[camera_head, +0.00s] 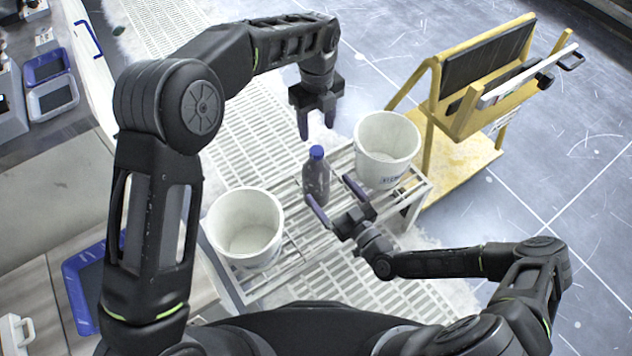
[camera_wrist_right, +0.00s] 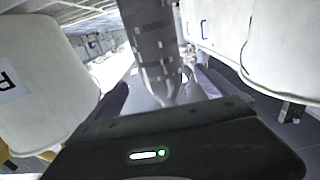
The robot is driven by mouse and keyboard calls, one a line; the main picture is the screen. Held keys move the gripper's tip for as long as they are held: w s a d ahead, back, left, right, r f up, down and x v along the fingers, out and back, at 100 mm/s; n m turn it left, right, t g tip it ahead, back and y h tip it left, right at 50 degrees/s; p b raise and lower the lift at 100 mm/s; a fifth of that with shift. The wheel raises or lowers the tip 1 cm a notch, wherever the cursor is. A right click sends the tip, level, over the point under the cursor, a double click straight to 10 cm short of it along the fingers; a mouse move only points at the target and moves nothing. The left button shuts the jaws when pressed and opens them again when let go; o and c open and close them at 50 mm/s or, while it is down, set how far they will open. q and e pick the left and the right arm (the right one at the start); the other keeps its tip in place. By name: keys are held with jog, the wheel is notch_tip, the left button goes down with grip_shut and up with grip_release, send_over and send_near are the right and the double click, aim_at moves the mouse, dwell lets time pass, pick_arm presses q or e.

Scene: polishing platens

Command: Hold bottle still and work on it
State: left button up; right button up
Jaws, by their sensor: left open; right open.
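A dark, translucent bottle (camera_head: 317,180) with a blue cap stands upright on a white slatted rack (camera_head: 300,264), between two white buckets. My left gripper (camera_head: 317,128) is open and points down, just above and behind the cap, apart from it. My right gripper (camera_head: 329,190) is open and low at the bottle's near right side. Its two fingers reach toward the bottle, one on each side; I cannot tell whether they touch it. In the right wrist view, both fingers of the right gripper (camera_wrist_right: 160,98) are spread apart with a grey shape between them, not clear enough to name.
One white bucket (camera_head: 246,226) stands left of the bottle, the other (camera_head: 387,148) behind right, both close to the grippers. A yellow stand (camera_head: 436,105) with a dark panel is at the right. Blue-rimmed trays (camera_head: 80,270) lie at the left. Open floor lies at right.

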aim_at(317, 174)
jog(key=x, duration=0.7)
jog(key=shift+w+a, duration=0.1)
jog(key=shift+c, duration=0.3)
grip_shut()
pick_arm(q)
jog(key=shift+a+f, duration=0.15)
jog(key=shift+a, duration=0.1)
jog(key=shift+a+f, duration=0.1)
jog(key=shift+f, duration=0.1)
jog(key=m, duration=0.2)
jog(key=shift+m, duration=0.3)
jog(key=m, duration=0.2)
jog(key=d+m, duration=0.1)
jog(key=shift+r+m, duration=0.2)
jog(key=shift+m, duration=0.2)
jog(key=m, duration=0.2)
jog(key=shift+a+r+m, duration=0.1)
jog(key=shift+a+m, duration=0.05)
jog(key=shift+m, duration=0.25)
